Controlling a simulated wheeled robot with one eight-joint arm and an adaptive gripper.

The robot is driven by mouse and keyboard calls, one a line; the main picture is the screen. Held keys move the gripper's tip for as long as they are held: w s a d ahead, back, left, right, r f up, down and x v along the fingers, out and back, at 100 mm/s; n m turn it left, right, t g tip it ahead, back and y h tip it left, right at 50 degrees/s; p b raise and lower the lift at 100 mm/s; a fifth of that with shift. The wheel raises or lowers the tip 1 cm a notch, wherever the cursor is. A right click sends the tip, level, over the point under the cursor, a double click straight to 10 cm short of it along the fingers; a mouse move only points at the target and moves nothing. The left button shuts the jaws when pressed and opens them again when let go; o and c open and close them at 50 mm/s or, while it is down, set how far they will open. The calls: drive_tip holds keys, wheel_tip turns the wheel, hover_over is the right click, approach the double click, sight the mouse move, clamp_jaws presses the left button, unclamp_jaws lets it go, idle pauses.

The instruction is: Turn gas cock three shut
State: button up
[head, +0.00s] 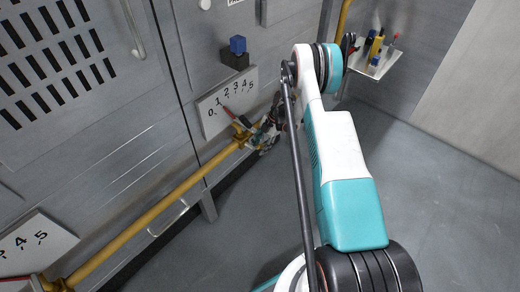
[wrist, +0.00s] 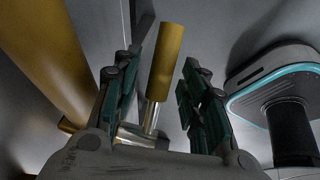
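A gas cock (head: 241,131) sits on the yellow pipe under a white 0-to-5 scale plate (head: 212,117). In the wrist view a yellow cylindrical handle (wrist: 166,62) on a metal stem stands between the two fingers of my gripper (wrist: 158,98). Gaps show on both sides of the handle, so the fingers are open around it and not closed on it. In the head view my gripper (head: 264,134) is at the cock, partly covering it. I cannot tell which number this cock has.
The yellow pipe (head: 150,215) runs along the metal cabinet wall, and in the wrist view it (wrist: 48,60) is close to the left finger. Another scale plate (head: 45,243) is at lower left. A small tool shelf (head: 377,66) is at upper right. The grey floor (head: 440,220) is clear at right.

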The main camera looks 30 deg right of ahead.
drive_tip(key=shift+a+f, duration=0.25)
drive_tip(key=shift+f, duration=0.25)
clamp_jaws()
drive_tip(key=shift+w+d+r+t+h, duration=0.15)
drive_tip(key=shift+r+t+h, duration=0.15)
drive_tip(key=shift+r+h, duration=0.4)
drive_tip(key=shift+w+d+r+t+h, duration=0.1)
drive_tip(key=shift+d+r+t+h, duration=0.2)
drive_tip(key=shift+h, duration=0.45)
drive_tip(key=shift+d+r+t+h, duration=0.2)
drive_tip(key=shift+r+h, duration=0.15)
drive_tip(key=shift+h, duration=0.4)
unclamp_jaws()
